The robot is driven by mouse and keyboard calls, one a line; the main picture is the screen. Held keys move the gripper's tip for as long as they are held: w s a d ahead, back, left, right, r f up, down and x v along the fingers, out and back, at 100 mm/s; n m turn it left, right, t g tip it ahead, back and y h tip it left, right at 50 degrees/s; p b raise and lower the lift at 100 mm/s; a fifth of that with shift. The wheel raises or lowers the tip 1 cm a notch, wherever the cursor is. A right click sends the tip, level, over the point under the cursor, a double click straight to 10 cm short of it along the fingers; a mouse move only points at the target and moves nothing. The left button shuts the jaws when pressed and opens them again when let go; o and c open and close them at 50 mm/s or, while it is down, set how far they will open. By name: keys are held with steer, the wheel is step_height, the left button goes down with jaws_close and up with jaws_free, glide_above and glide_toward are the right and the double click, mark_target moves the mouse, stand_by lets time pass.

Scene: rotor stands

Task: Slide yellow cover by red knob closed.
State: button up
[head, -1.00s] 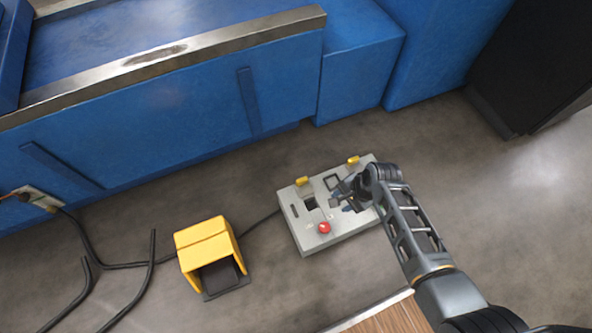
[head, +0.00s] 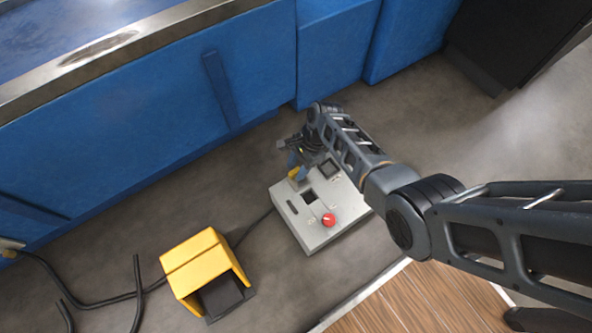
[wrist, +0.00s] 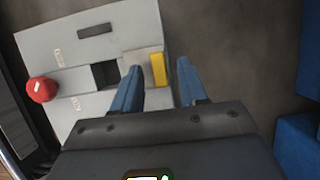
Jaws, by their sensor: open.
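The grey control box (head: 316,235) sits on the floor with a red knob (head: 329,220) on its top. The knob also shows at the left of the wrist view (wrist: 42,89). In line with it are a dark square opening (wrist: 105,75) and a grey sliding cover with an upright yellow tab (wrist: 158,70). The cover is on the side of the opening away from the knob. My gripper (wrist: 160,65) is open, with one blue finger on each side of the tab in the wrist view. I cannot tell whether either finger touches it. The arm partly hides the box's far side.
A yellow-hooded foot pedal (head: 200,262) stands left of the box, with black cables (head: 105,290) beyond it. A blue machine body (head: 150,125) rises behind. A wooden platform (head: 420,300) lies in front. Bare floor (head: 455,120) is at the right.

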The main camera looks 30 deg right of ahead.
steer(key=shift+a+f, duration=0.2)
steer(key=shift+f, duration=0.3)
jaws_close()
stand_by(0.3)
